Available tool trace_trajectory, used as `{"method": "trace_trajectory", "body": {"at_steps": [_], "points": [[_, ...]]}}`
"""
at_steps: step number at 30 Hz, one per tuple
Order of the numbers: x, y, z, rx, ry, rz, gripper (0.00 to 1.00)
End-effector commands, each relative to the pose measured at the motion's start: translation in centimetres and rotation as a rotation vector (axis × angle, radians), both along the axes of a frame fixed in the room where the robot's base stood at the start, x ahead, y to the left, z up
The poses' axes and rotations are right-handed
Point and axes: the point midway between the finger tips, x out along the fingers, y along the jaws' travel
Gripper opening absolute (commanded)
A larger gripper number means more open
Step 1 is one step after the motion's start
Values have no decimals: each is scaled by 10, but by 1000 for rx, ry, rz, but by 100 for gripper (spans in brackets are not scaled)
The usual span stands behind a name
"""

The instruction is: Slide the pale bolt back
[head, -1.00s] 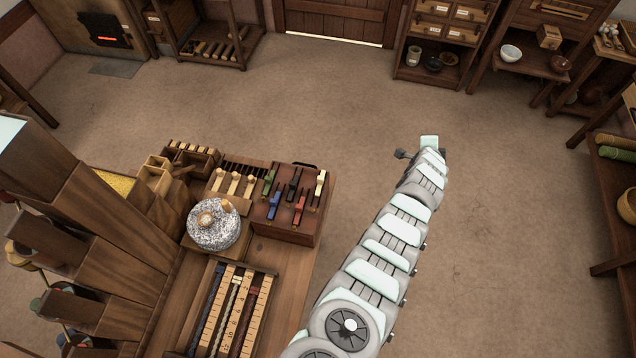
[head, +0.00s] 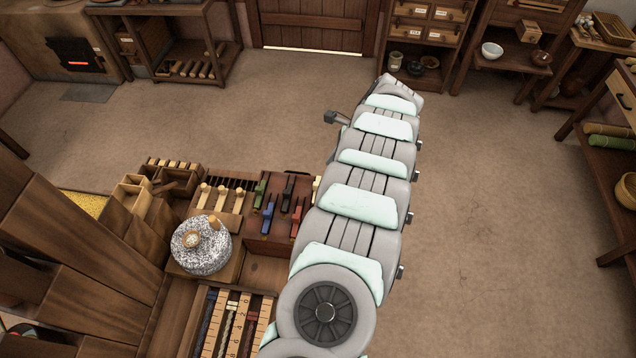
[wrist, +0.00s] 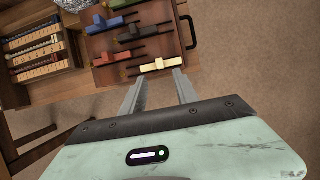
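The pale bolt (wrist: 162,65) lies across the reddish-brown bolt board (wrist: 108,72) at its near edge in the wrist view, with a small raised cross-piece. In the head view only a sliver of the pale bolt (head: 317,187) shows beside my arm. My gripper (wrist: 158,77) is open, its two grey fingers apart and empty. In the wrist view the fingertips lie just short of the pale bolt, one towards each end of it. I cannot tell the height gap or whether they touch. My gripper is not clearly seen in the head view.
Blue (head: 268,217), red (head: 296,222), green (head: 259,192) and dark (head: 288,187) bolts share the board. A black handle (wrist: 190,32) stands at its end. A speckled quern stone (head: 202,247) and a slotted rack (wrist: 38,55) are beside it. The floor to the right is clear.

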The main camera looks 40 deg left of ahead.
Motion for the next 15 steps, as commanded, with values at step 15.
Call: {"method": "trace_trajectory", "body": {"at_steps": [15], "points": [[-19, 26, -80, 1, 0, 2, 36]]}}
